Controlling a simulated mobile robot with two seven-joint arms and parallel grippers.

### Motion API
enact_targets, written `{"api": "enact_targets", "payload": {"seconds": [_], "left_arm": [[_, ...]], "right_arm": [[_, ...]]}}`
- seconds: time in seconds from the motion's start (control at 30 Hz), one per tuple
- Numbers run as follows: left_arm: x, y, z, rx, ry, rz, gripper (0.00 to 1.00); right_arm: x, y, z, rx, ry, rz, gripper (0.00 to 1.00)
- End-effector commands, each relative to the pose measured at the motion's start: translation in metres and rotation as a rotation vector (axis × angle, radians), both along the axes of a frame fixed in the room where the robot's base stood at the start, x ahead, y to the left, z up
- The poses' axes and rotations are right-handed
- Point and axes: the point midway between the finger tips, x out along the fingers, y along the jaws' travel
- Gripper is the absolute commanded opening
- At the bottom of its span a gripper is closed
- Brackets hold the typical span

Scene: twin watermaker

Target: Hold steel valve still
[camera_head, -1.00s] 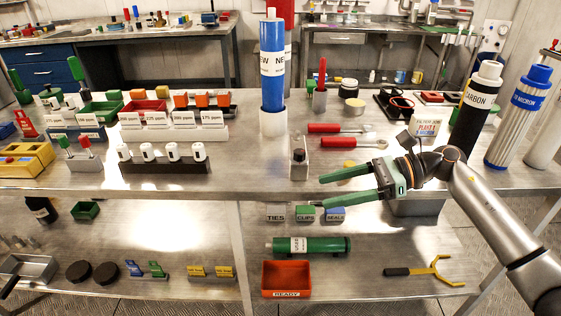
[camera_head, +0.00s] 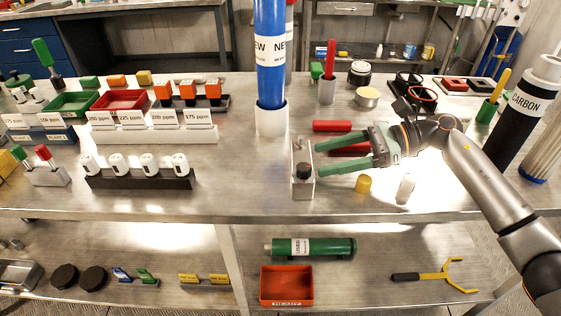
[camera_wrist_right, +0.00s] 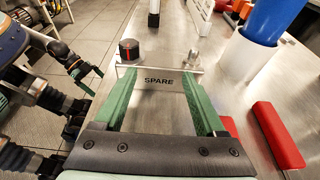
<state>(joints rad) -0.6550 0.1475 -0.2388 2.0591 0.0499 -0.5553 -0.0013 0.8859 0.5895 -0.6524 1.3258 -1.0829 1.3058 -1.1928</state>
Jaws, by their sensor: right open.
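The steel valve (camera_head: 302,175) is a small upright metal block with a black knob, standing near the bench's front edge in the head view. In the right wrist view the block (camera_wrist_right: 160,82) reads SPARE, with the black knob (camera_wrist_right: 129,49) and a metal fitting (camera_wrist_right: 191,58) on top. My right gripper (camera_head: 317,159) is open, its green fingers pointing left at the block. Its fingertips (camera_wrist_right: 160,88) are close to the block's labelled face; I cannot tell whether they touch. My left gripper (camera_wrist_right: 88,76) shows small at the left of the wrist view, its opening unclear.
A blue NEW cartridge stands in a white cup (camera_head: 271,118) behind the valve.

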Motion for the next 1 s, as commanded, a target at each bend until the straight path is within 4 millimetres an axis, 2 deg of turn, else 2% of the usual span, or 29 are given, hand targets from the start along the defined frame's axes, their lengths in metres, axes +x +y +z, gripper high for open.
{"api": "enact_targets", "payload": {"seconds": [0.33,0.4,0.53,0.73,1.0], "left_arm": [[0.001,-0.002,0.01,-0.004,0.0,-0.001,1.0],[0.001,-0.002,0.002,-0.003,-0.001,-0.001,1.0],[0.0,-0.001,-0.003,-0.002,-0.001,0.0,1.0],[0.001,-0.001,-0.005,-0.003,-0.005,0.0,1.0],[0.001,0.0,-0.004,-0.001,-0.005,0.001,1.0]], "right_arm": [[-0.002,0.049,-0.014,0.0,0.002,0.004,0.73],[-0.002,0.059,-0.022,-0.001,0.001,0.006,0.73],[-0.001,0.073,-0.026,-0.001,-0.001,0.004,0.73],[-0.001,0.084,-0.028,-0.002,0.0,0.002,0.73],[-0.001,0.087,-0.027,-0.001,0.0,0.002,0.73]]}}
